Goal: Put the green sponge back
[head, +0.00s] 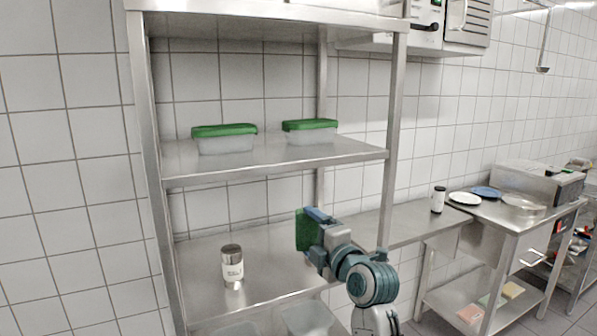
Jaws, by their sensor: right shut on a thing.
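The green sponge (302,231) is in my right gripper (313,224), at the middle of the head view. The gripper is shut on it and holds it upright, in front of the shelf rack's lower board (265,262). Part of the sponge is hidden behind the gripper. My left gripper is out of view.
A jar (232,264) stands on the lower board, left of the sponge. Two green-lidded boxes (224,139) (310,132) stand on the board above. At right, a steel table (515,215) holds plates; its undershelf (450,297) carries several small coloured blocks.

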